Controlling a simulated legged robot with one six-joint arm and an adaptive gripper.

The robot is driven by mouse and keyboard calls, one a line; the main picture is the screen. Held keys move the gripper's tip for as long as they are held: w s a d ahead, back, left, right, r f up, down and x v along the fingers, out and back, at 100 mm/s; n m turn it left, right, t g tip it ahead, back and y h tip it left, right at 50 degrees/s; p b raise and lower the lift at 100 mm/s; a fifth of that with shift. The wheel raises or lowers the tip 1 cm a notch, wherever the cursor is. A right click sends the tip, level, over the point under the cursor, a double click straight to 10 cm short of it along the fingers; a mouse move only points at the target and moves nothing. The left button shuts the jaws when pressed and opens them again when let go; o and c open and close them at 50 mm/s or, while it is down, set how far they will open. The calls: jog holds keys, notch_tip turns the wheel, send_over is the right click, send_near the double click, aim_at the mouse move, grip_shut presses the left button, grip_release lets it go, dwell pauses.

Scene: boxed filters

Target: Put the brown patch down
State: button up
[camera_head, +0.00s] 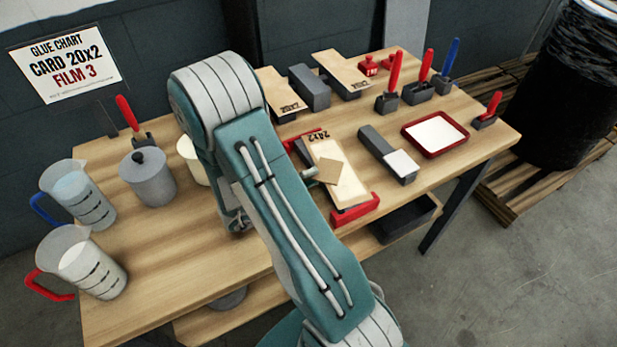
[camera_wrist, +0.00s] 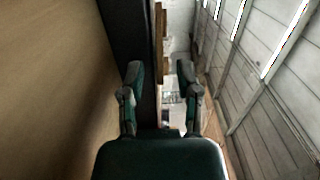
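The brown patch (camera_head: 328,172) is a small tan square in the head view. It appears to lie on the pale board (camera_head: 347,190) marked 24x2, between red end pieces (camera_head: 355,209). A short grey-green part, perhaps a fingertip of mine, shows beside the patch's left edge; whether they touch is unclear. My arm hides most of my gripper in the head view. A brown surface fills the left of that view.
A grey block with a white pad (camera_head: 401,166) and a red tray (camera_head: 435,134) stand right of the board. Red- and blue-handled tools (camera_head: 417,92) stand behind. Two measuring jugs (camera_head: 80,196) and a lidded grey pot (camera_head: 148,179) are at left.

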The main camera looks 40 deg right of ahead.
jog(key=shift+d, duration=0.2)
jog(key=shift+r, duration=0.2)
jog(key=v, duration=1.2)
jog(key=shift+a, duration=0.3)
jog(key=shift+s, duration=0.1)
